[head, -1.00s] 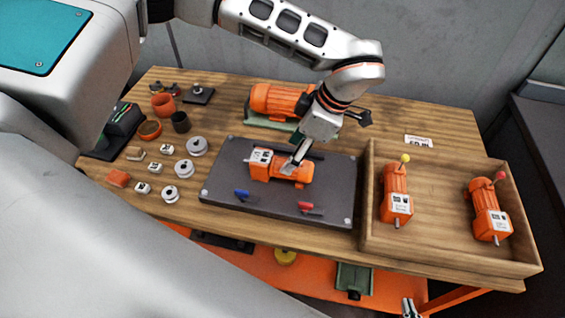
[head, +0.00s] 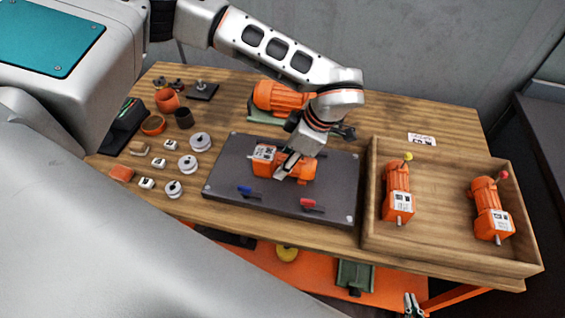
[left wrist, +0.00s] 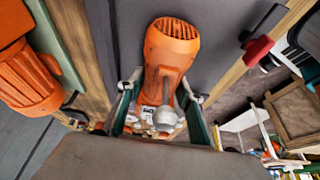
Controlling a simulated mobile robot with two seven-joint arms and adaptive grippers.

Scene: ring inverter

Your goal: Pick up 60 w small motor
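A small orange motor (head: 301,168) with a white label lies on the dark mat (head: 225,185); its label text is too small to read. My left gripper (head: 282,172) is low over it and hides part of it. In the left wrist view the motor (left wrist: 171,50) lies between the two fingers of the left gripper (left wrist: 163,92), which are parted with gaps beside it. Two more orange motors lie in the wooden tray, one with a yellow knob (head: 397,190), one with a red knob (head: 489,208). My right gripper (head: 413,305) shows small at the bottom edge, fingers apart.
A larger orange motor on a green base (head: 280,97) stands behind the mat. Blue (head: 246,190) and red (head: 309,203) handles are at the mat's front. Several pulleys (head: 187,165) and small parts lie left. The wooden tray (head: 368,200) bounds the right side.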

